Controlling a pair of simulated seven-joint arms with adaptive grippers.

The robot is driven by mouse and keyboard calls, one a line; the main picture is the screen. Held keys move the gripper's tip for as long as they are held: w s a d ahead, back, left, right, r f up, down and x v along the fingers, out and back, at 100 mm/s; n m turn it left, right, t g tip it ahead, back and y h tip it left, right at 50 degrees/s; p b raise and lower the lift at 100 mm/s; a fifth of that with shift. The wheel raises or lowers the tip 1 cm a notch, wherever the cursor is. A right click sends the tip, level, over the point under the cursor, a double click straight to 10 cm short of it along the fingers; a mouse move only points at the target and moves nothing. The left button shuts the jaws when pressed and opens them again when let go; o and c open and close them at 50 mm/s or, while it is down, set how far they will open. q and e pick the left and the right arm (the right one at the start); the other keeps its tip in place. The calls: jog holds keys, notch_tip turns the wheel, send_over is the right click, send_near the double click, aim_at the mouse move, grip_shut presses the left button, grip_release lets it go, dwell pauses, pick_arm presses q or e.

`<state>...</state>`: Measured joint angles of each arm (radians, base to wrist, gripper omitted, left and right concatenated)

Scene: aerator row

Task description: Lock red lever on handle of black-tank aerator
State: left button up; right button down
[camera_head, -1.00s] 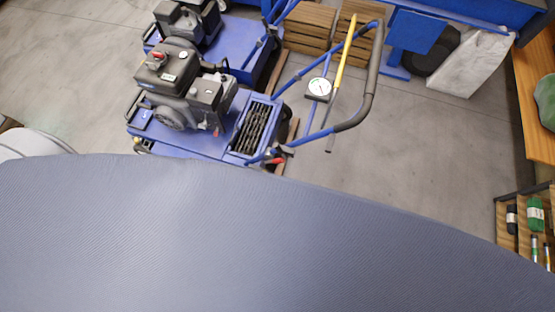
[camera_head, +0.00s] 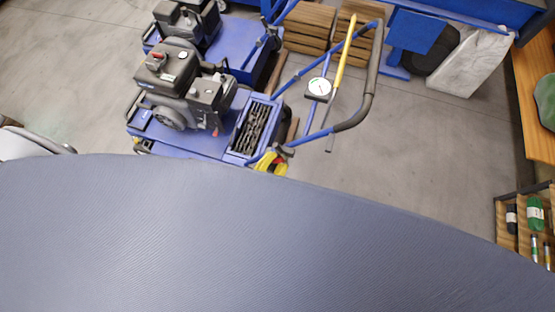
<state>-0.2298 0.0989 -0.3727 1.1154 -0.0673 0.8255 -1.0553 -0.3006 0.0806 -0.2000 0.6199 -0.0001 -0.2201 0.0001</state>
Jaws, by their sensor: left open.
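The nearer blue aerator (camera_head: 195,143) stands at upper centre, with a dark engine and tank (camera_head: 168,68) with a red cap. Its blue handle (camera_head: 310,135) rises to the right and ends in a dark padded grip. My left gripper (camera_head: 268,161) shows as a small yellow and black shape at the handle's lower end, beside the spot where the red lever was visible. It is open. The lever is now mostly covered, and I cannot tell whether the gripper touches it. My right gripper is not in view.
A large grey-blue curved surface fills the lower half and hides what lies below. A gauge (camera_head: 319,88) sits on the handle. A second aerator (camera_head: 230,48) stands close behind. Wooden stacks (camera_head: 303,27) are at the back. Grey floor right of the handle is clear.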

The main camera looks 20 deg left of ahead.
pick_arm(q)
jog(key=shift+w+d, duration=0.1)
jog(key=shift+w, duration=0.05)
grip_shut()
dwell(0.4)
